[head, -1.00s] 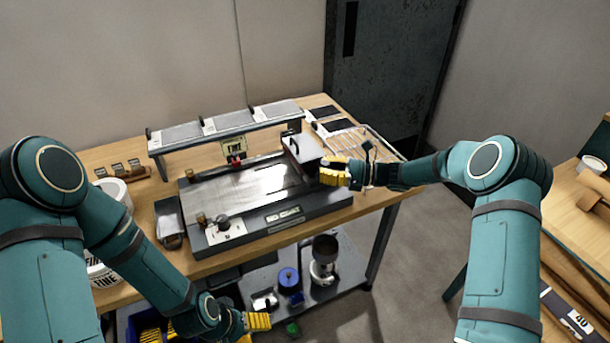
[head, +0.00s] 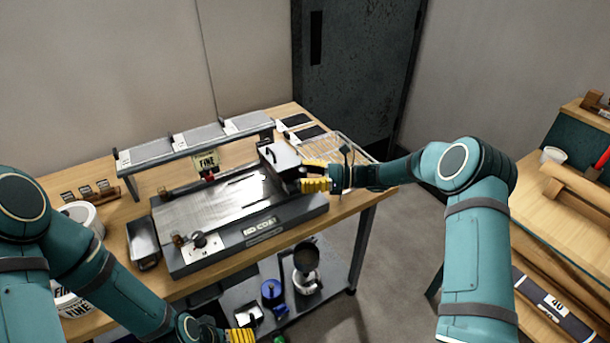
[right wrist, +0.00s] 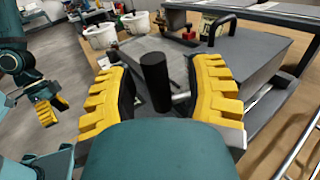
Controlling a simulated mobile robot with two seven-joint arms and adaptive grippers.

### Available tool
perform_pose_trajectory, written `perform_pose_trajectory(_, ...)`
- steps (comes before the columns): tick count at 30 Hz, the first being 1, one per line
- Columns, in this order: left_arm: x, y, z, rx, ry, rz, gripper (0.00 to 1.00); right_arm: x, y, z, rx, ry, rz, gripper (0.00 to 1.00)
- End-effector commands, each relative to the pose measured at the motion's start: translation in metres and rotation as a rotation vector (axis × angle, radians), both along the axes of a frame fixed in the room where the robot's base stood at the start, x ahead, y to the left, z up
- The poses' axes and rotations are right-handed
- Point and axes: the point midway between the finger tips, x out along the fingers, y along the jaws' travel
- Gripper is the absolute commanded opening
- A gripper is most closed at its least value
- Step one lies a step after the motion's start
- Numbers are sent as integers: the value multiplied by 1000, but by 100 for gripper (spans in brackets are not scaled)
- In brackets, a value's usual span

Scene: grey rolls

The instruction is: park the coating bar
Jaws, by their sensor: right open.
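The coating machine (head: 190,215) is a dark, flat bed on the workbench with a "HD COAT" label on its front. A grey boxy carriage (head: 281,157) with a black handle sits at its right end. I cannot make out the coating bar itself. My right gripper (head: 314,178) is at the carriage's right side. In the right wrist view its yellow fingers (right wrist: 160,88) are open on either side of a dark upright knob (right wrist: 155,80), with gaps visible. My left gripper (head: 240,338) is low at the bottom edge, away from the machine; whether it is open is unclear.
A raised shelf (head: 193,143) with grey panels runs behind the machine near a "FINE" sign (head: 207,161). A wire rack (head: 335,148) lies behind my right gripper. A metal tray (head: 143,242) and white tubs (head: 82,216) stand left. A lower shelf (head: 322,290) holds a blue item.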

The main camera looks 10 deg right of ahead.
Motion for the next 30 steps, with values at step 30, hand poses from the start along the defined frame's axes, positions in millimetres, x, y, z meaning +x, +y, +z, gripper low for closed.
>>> perform_pose_trajectory(30,0,0,0,0,0,0,84,-32,-116,0,-1,-1,-2,52)
